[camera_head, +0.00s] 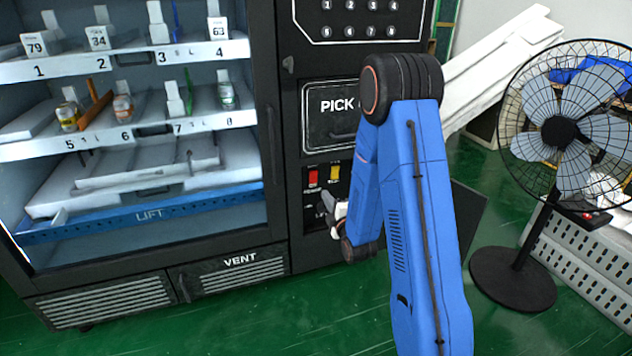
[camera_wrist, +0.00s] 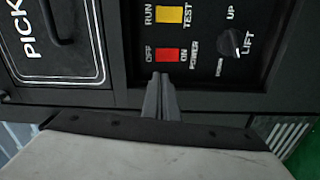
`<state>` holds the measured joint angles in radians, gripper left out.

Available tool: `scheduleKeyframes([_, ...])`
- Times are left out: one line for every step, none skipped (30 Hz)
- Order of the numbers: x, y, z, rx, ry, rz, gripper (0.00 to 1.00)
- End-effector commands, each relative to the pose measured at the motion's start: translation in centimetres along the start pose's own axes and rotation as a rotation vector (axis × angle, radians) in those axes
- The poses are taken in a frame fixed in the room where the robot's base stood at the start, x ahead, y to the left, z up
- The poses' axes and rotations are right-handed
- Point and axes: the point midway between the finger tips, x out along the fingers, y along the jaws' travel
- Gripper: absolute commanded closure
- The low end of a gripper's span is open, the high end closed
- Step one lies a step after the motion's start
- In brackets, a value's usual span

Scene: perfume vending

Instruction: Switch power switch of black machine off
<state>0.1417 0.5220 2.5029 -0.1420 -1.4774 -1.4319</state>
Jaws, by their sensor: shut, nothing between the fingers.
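The black machine (camera_head: 290,120) is a vending cabinet with a small control panel low on its right column. The power switch (camera_head: 313,178) there is a small red rocker. In the wrist view the red switch (camera_wrist: 168,55) lies between the labels OFF on the left and ON on the right. My gripper (camera_wrist: 160,76) is shut and empty, its fingertips just below the switch in that view. I cannot tell whether they touch it or which way the rocker is tipped. In the head view my gripper (camera_head: 327,202) is small, just below the panel's switches.
A yellow RUN/TEST switch (camera_wrist: 169,14) sits beside the red one, and a black LIFT knob (camera_wrist: 232,47) is to the right. The PICK hatch (camera_head: 330,115) is above the panel. A standing fan (camera_head: 515,275) is at the right.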

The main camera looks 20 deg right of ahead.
Motion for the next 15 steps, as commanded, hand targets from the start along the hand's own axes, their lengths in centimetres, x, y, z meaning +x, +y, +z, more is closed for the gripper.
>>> scheduleKeyframes([0.0, -0.7, 0.2, -0.019, 0.002, 0.015, 1.00])
scheduleKeyframes([-0.1, -0.9, 0.3, -0.032, 0.003, 0.027, 1.00])
scheduleKeyframes([-0.1, -1.2, 0.4, -0.047, 0.005, 0.041, 1.00])
scheduleKeyframes([-0.2, -1.4, 0.5, -0.058, 0.006, 0.053, 1.00])
scheduleKeyframes([-0.2, -1.6, 0.5, -0.068, 0.006, 0.062, 1.00])
scheduleKeyframes([-0.3, -1.8, 0.6, -0.081, 0.007, 0.074, 1.00])
scheduleKeyframes([-0.4, -1.9, 0.7, -0.088, 0.007, 0.083, 1.00])
scheduleKeyframes([-0.4, -2.0, 0.7, -0.095, 0.008, 0.089, 1.00])
scheduleKeyframes([-0.5, -2.1, 0.8, -0.104, 0.008, 0.097, 1.00])
scheduleKeyframes([-0.5, -2.2, 0.8, -0.109, 0.008, 0.102, 1.00])
scheduleKeyframes([-0.5, -2.2, 0.8, -0.112, 0.008, 0.107, 1.00])
scheduleKeyframes([-0.6, -2.3, 0.8, -0.117, 0.008, 0.112, 1.00])
scheduleKeyframes([-0.6, -2.3, 0.8, -0.119, 0.008, 0.114, 1.00])
scheduleKeyframes([-0.6, -2.3, 0.9, -0.121, 0.008, 0.116, 1.00])
scheduleKeyframes([-0.6, -2.4, 0.9, -0.123, 0.008, 0.117, 1.00])
